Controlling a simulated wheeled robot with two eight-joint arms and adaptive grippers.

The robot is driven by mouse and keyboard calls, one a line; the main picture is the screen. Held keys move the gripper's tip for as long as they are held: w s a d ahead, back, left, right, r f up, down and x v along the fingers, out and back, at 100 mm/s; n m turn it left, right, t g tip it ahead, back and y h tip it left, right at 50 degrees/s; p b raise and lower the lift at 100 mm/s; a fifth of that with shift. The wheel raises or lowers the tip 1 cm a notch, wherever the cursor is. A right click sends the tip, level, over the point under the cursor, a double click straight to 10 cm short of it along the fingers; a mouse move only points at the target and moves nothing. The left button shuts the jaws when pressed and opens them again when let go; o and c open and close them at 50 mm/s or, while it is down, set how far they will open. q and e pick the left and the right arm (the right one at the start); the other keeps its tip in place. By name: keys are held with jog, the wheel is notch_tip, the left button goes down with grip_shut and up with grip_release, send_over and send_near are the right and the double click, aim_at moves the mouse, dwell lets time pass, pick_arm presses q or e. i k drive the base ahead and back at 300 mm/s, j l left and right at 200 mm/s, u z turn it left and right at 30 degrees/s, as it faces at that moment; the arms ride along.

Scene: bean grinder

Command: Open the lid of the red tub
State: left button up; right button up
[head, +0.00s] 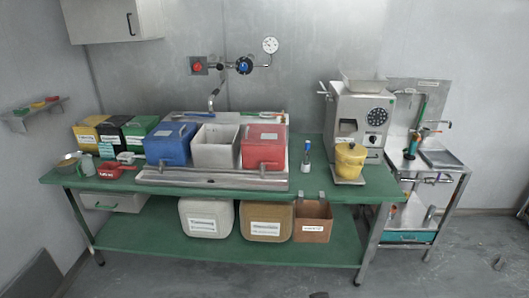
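The red tub (263,154) stands on the right of a row of three tubs at the middle of the green bench. Its red lid (266,132) appears to lie flat on top, shut, with a small handle-like detail too small to make out clearly. The inside of the tub is hidden. Neither of my grippers shows in the head view.
A grey tub (215,154) stands left of the red one, and a blue tub (168,150) beyond it. A grinder machine (358,120) with a yellow container (350,160) stands at the right. The green bench (310,186) has bare room along its front right.

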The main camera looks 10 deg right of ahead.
aim_at(273, 134)
jog(key=i+j+z, duration=0.1)
jog(key=i+j, duration=0.5)
jog(key=j, duration=0.2)
jog(key=i+j+z, duration=0.15)
jog(key=i+j, duration=0.15)
jog(key=j, duration=0.1)
